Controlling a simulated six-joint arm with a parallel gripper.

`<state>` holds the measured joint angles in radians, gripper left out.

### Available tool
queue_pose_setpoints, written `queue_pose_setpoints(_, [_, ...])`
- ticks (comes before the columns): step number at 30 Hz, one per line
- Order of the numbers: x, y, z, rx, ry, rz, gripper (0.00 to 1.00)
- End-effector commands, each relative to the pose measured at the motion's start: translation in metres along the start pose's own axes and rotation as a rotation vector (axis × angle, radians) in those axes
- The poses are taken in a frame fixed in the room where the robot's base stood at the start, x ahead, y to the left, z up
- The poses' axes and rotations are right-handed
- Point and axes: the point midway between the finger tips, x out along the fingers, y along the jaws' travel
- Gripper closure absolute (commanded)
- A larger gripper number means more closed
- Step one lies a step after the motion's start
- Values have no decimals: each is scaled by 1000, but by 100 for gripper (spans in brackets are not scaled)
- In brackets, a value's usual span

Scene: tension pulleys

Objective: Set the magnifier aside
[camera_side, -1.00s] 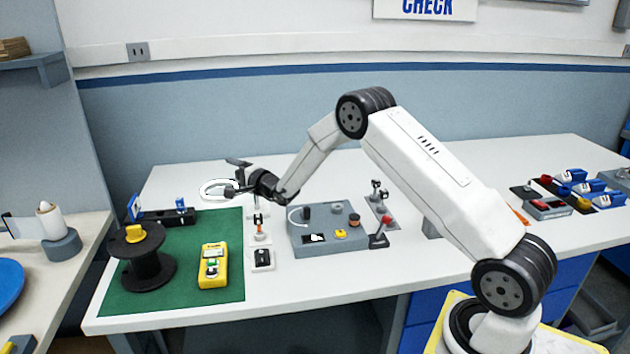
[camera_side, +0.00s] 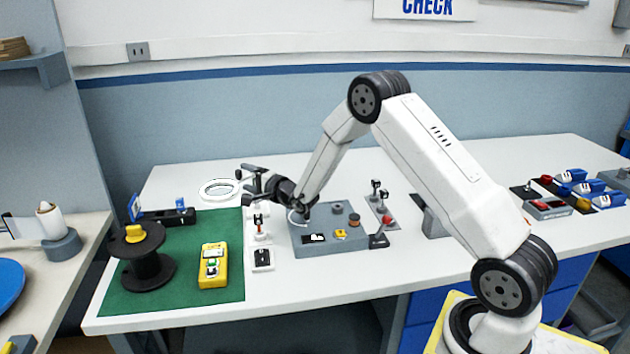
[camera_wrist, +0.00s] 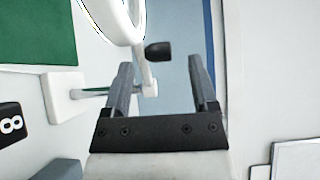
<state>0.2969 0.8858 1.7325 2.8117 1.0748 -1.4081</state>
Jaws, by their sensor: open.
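The magnifier shows in the side view as a white ring lens (camera_side: 219,189) near the back left of the white table, just beyond the green mat. In the wrist view, part of its white ring (camera_wrist: 118,22) shows at the top, with a white arm and a black knob (camera_wrist: 158,51) beside it. My gripper (camera_side: 247,184) is just right of the ring in the side view. In the wrist view its two fingers (camera_wrist: 160,72) are apart, with the white arm between them, close to the left finger. I cannot tell whether they touch.
A green mat (camera_side: 190,292) holds a black spool (camera_side: 147,268) and a yellow meter (camera_side: 213,266). A grey control panel (camera_side: 325,246) stands right of my gripper, with small levers (camera_side: 378,190) beside it. The table's back middle is clear.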

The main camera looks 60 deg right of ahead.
Motion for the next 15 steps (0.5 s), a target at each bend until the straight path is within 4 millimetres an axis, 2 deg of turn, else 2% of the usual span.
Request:
queue_pose_setpoints(6, [-17, -1, 0, -1, 0, -1, 25])
queue_pose_setpoints(15, [-22, 0, 0, -1, 0, -1, 25])
